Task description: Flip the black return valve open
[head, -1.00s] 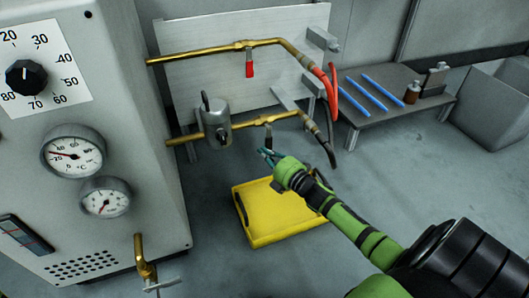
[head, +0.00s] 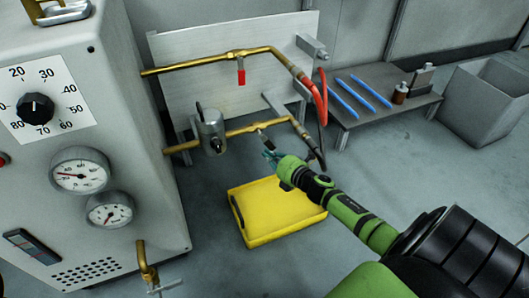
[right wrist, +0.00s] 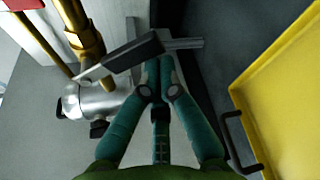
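The black return valve's lever (head: 263,139) sits on the lower brass pipe (head: 240,132), slanting down to the right in the head view. In the right wrist view the black lever (right wrist: 133,52) lies across the top, out from the brass pipe. My right gripper (head: 268,153) is just below and right of the lever in the head view. In the right wrist view its teal fingertips (right wrist: 159,68) are together, at or just short of the lever's free end; contact is not clear. I see nothing held between them. My left gripper is not in view.
A yellow tray (head: 277,212) lies on the floor below the gripper. A red-handled valve (head: 241,76) hangs from the upper pipe. A metal cylinder-shaped fitting (head: 211,130) is left of the black valve. A red hose (head: 321,100) and a black hose (head: 313,155) run at the right.

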